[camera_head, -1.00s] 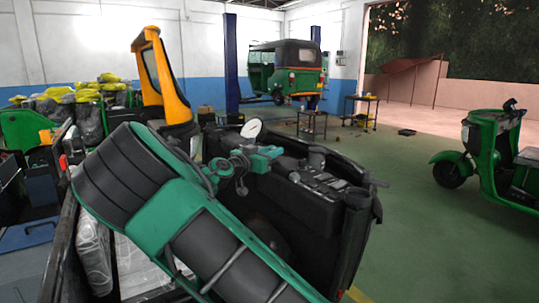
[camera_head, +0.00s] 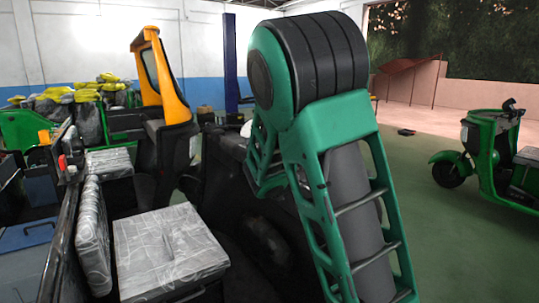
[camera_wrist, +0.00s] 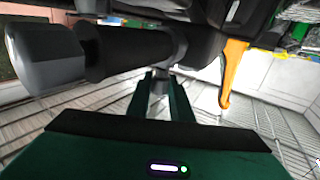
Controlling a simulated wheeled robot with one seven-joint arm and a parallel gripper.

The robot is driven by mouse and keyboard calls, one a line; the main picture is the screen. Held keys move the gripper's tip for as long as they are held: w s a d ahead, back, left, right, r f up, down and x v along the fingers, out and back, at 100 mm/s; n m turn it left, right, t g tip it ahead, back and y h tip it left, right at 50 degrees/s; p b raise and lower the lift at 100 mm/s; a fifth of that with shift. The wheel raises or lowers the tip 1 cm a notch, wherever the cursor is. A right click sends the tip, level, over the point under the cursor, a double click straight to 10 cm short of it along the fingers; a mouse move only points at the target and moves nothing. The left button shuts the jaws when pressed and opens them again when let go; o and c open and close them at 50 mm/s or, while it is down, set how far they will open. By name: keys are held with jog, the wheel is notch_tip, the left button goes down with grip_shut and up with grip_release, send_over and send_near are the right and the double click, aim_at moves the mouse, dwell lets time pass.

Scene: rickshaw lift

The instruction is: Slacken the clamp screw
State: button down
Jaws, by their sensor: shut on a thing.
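My gripper (camera_wrist: 160,88) shows in the wrist view with its two green fingers close together. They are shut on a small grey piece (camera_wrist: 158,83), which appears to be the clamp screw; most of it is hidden. Just beyond the fingertips is a thick black cylinder (camera_wrist: 130,52) with a grey end cap (camera_wrist: 45,52). In the head view my green arm covers the gripper and the screw. A sliver of a pale round thing (camera_head: 246,129) shows at the arm's left edge.
A yellow-orange frame (camera_head: 152,65) stands behind the black rickshaw body, and its orange part (camera_wrist: 233,72) shows in the wrist view. A plastic-wrapped seat (camera_head: 168,248) lies at the lower left. A green three-wheeler (camera_head: 492,150) stands right; the floor before it is clear.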

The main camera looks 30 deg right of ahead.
jog(key=shift+d+n+t+y, duration=0.1)
jog(key=shift+n+t+y, duration=0.45)
jog(key=shift+n+y, duration=0.95)
jog(key=shift+d+n+t+y, duration=0.1)
jog(key=shift+n+t+y, duration=0.65)
jog(key=shift+y, duration=1.35)
jog(key=shift+n+y, duration=0.65)
jog(key=shift+y, duration=0.15)
jog(key=shift+n+g+y, duration=0.3)
jog(key=shift+n+y, duration=0.6)
jog(key=shift+y, duration=0.5)
jog(key=shift+n+y, duration=0.6)
jog(key=shift+y, duration=0.3)
jog(key=shift+a+f+n+g+y, duration=0.15)
jog(key=shift+n+g+y, duration=0.3)
jog(key=shift+y, duration=0.35)
jog(key=c, duration=1.6)
grip_release()
